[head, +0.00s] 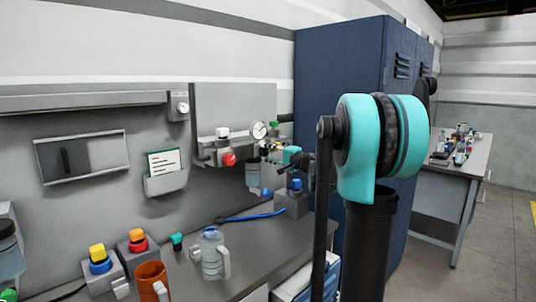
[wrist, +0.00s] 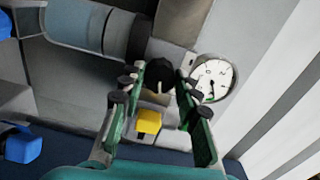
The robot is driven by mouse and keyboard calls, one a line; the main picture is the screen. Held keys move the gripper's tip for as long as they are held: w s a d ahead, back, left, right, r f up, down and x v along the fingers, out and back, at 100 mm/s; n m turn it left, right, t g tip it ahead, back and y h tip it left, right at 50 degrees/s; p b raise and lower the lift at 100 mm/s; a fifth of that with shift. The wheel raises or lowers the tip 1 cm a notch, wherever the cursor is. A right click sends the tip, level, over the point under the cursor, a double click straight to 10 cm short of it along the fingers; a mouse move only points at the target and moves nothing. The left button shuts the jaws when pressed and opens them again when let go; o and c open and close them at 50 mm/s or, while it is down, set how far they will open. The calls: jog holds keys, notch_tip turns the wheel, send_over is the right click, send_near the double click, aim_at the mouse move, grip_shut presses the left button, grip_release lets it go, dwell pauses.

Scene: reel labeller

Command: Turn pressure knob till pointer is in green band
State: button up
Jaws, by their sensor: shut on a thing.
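The black pressure knob (wrist: 160,82), with a pale mark on its face, sits between the fingertips of my gripper (wrist: 160,74) in the wrist view. The green fingers are shut on it from both sides. The round white pressure gauge (wrist: 221,70) is just right of the knob. The knob cannot be made out there.
A yellow block (wrist: 149,122) shows between my fingers, below the knob. A red knob (head: 228,159) and a filter bowl (head: 252,175) are left of my gripper. A clear jug (head: 211,255) and a blue tool (head: 250,216) are on the bench. A blue cabinet (head: 335,75) stands behind my arm.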

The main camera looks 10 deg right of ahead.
jog(key=shift+m, duration=0.3)
jog(key=o, duration=1.2)
jog(key=shift+c, duration=0.2)
jog(key=shift+s+d, duration=0.1)
jog(key=v, duration=1.2)
